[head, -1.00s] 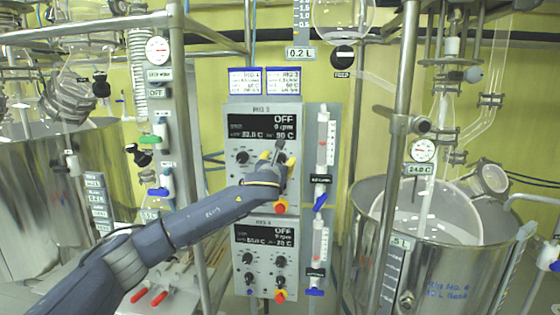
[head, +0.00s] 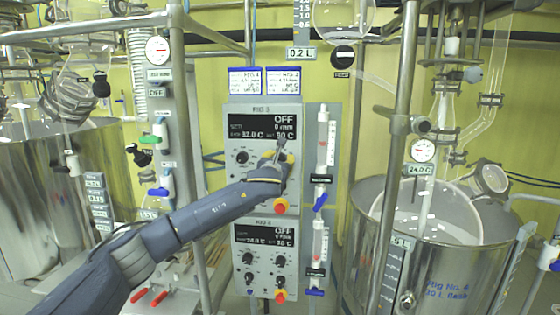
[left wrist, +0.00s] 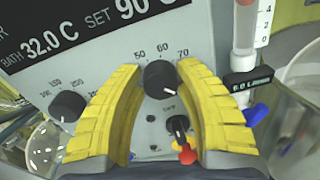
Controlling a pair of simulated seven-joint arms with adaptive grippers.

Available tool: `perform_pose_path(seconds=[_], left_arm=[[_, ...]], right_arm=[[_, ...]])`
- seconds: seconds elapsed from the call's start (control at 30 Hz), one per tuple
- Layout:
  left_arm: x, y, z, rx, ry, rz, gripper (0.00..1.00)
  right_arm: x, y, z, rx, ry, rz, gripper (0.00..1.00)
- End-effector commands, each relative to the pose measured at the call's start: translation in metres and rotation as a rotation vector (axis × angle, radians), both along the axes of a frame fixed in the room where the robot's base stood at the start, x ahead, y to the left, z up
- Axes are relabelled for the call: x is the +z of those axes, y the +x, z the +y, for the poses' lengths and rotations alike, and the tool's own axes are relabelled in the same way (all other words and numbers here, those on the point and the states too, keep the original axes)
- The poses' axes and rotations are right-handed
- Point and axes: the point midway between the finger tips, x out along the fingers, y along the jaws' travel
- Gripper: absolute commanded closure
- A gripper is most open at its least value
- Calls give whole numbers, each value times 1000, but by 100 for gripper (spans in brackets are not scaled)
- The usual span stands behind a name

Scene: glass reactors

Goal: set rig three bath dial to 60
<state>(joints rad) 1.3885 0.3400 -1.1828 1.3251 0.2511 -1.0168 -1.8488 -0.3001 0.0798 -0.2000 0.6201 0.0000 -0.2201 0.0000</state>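The rig three control panel (head: 236,180) is the upper grey box in the head view; its display (head: 262,126) reads OFF and bath 32.0 C. In the left wrist view the display (left wrist: 70,35) reads bath 32.0 C and SET 90 C. The bath dial (left wrist: 160,80) is a black knob below the marks 50, 60 and 70, its white pointer mark toward the lower right. My left gripper (head: 276,157) is at the dial and hides it in the head view. Its yellow fingers (left wrist: 158,72) stand open on both sides of the dial, with visible gaps. My right gripper is not in view.
A second black knob (left wrist: 67,106) is left of the fingers. A valve column (head: 322,150) stands close right of the panel. Rig four's panel (head: 265,262) is below. Steel posts (head: 398,150) and vessels flank both sides.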

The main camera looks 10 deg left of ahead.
Motion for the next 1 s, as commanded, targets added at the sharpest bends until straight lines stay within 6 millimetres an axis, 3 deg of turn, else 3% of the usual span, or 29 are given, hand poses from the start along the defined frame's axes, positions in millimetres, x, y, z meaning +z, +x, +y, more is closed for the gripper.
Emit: perform_pose_path(seconds=[0.03,0.27,0.63,1.0], left_arm=[[0,0,0,0,0,0,74],[0,0,0,0,0,0,100],[-1,0,0,1,-80,4,100],[-1,0,1,0,-393,12,100]], right_arm=[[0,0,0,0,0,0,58],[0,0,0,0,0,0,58],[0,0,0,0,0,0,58],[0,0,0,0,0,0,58]])
